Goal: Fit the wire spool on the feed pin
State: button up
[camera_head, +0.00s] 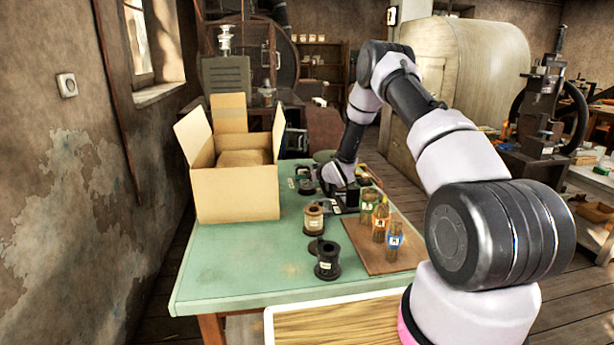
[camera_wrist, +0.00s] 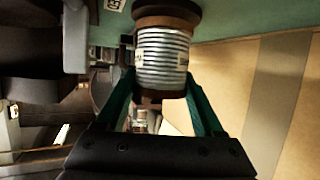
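A spool of silvery wire with brown end flanges and a pale label (camera_wrist: 163,52) fills the top middle of the wrist view. My gripper (camera_wrist: 162,78) has its two green fingers on either side of the spool and appears shut on it. In the head view my gripper (camera_head: 344,200) is low over the green table, and its fingers and the held spool are hard to make out there. I cannot pick out the feed pin in either view.
On the green table (camera_head: 240,265) stand a brown spool (camera_head: 313,218), a black spool (camera_head: 327,262) and an open cardboard box (camera_head: 236,195). A brown board (camera_head: 385,262) carries labelled bottles (camera_head: 380,222). The table's front left is clear.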

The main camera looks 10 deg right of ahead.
jog(key=o, duration=0.4)
jog(key=shift+o, duration=0.2)
jog(key=v, duration=1)
jog(key=shift+s+d+r, duration=0.2)
jog(key=shift+s, duration=0.1)
notch_tip(320, 180, up, 8)
